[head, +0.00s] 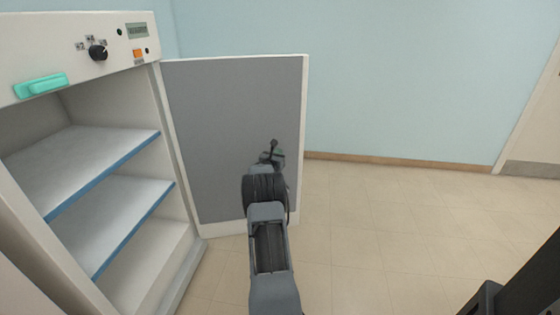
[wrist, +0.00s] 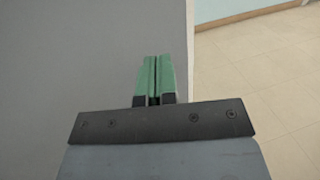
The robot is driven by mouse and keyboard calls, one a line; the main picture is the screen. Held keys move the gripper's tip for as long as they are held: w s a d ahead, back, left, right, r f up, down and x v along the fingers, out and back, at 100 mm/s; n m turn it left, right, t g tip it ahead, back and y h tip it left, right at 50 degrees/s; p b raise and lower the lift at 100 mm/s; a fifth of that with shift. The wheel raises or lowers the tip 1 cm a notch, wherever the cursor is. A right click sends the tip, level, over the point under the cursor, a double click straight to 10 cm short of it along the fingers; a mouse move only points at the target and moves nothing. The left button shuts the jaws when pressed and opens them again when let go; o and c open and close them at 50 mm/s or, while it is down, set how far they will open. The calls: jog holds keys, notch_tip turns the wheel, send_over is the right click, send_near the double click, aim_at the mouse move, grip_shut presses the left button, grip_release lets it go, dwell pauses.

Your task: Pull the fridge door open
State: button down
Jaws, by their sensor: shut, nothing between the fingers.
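The fridge (head: 140,68) stands at the left in the head view, with its interior showing. Its door (head: 225,110) is swung wide open to the right, its grey inner panel with a white rim facing me. The door also fills the left of the wrist view (wrist: 70,60). My gripper (wrist: 154,58) has green fingers, closed together and empty, in front of the door's inner face near its free edge. In the head view my arm hides part of the door's lower right, and I cannot tell whether the fingertips touch the panel.
Inside the fridge are blue-edged shelves (head: 85,160) that look empty. A teal handle (head: 40,86), a black knob (head: 97,53) and an orange switch (head: 138,54) sit on the upper front. The tiled floor (head: 390,230) right of the door is clear up to the blue wall (head: 430,80).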

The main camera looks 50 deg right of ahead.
jog(key=s+a, duration=0.9)
jog(key=s, duration=0.1)
jog(key=shift+a, duration=0.25)
jog(key=shift+s, duration=0.1)
jog(key=s+a+r+m+g+y+p, duration=0.3)
jog(key=a+r+m+g+p, duration=0.2)
jog(key=a+r+m+p, duration=0.95)
jog(key=s+a+r+m+t+y+p, duration=0.1)
jog(key=a+r+y+p, duration=0.3)
jog(key=a, duration=0.7)
jog(key=s+a+r+m+t+y+p, duration=0.1)
jog(key=s+a+r+m+y+p, duration=0.2)
jog(key=a+r+y+p, duration=0.2)
jog(key=s+a+r+m+t+y+p, duration=0.2)
jog(key=a+r, duration=0.7)
jog(key=a, duration=1)
jog(key=s+y+p, duration=0.1)
jog(key=y+p, duration=0.1)
jog(key=y, duration=0.1)
jog(key=shift+y, duration=0.3)
jog(key=shift+s+a, duration=0.1)
